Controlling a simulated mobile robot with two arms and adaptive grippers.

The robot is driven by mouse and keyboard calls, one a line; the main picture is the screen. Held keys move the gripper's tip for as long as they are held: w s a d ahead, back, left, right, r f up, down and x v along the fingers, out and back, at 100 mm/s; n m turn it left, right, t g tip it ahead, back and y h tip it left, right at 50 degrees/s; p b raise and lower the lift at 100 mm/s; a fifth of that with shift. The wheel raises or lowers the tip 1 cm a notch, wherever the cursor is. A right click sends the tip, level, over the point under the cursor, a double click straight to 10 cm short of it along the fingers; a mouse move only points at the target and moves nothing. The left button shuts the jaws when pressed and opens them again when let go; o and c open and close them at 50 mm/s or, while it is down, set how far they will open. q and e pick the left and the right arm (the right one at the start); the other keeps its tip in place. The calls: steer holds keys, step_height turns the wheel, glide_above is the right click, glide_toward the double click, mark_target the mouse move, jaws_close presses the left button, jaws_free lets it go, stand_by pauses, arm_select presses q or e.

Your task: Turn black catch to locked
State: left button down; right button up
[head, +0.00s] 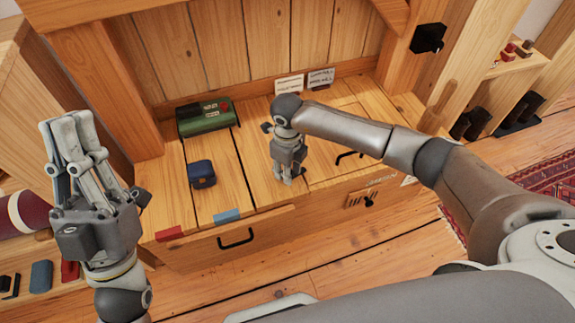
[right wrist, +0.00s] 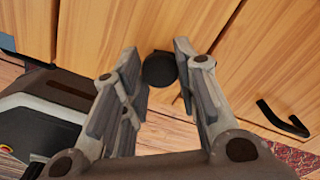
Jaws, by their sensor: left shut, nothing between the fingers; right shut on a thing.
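My right gripper (head: 288,180) points down at the front part of the wooden bench top. In the right wrist view, its fingers (right wrist: 160,72) are on either side of a small black rounded piece, which looks like the black catch (right wrist: 158,70). They are shut on it. In the head view the gripper hides this piece, and its turned position cannot be read. My left gripper (head: 72,135) is shut and empty, raised at the left, away from the bench.
A green box (head: 206,117) and a blue case (head: 202,174) stand on the bench top. A black handle (head: 237,239) and a black knob on a plate (head: 368,200) are on the front. A black block (head: 428,38) is on the right post.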

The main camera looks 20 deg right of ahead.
steer(key=m+p, duration=0.1)
steer(key=m, duration=0.1)
steer(key=shift+m, duration=0.3)
arm_select(q)
steer(key=w+f+g+y, duration=0.2)
steer(key=w+f+g, duration=0.3)
steer(key=w+f, duration=0.1)
steer(key=shift+w+d+f+p, duration=0.2)
steer(key=shift+d+p, duration=0.1)
steer(key=shift+d, duration=0.15)
arm_select(e)
steer(key=shift+m, duration=0.3)
steer(key=o, duration=1.1)
steer(key=shift+c, duration=0.2)
steer(key=shift+r, duration=0.15)
step_height(320, 180, up, 12)
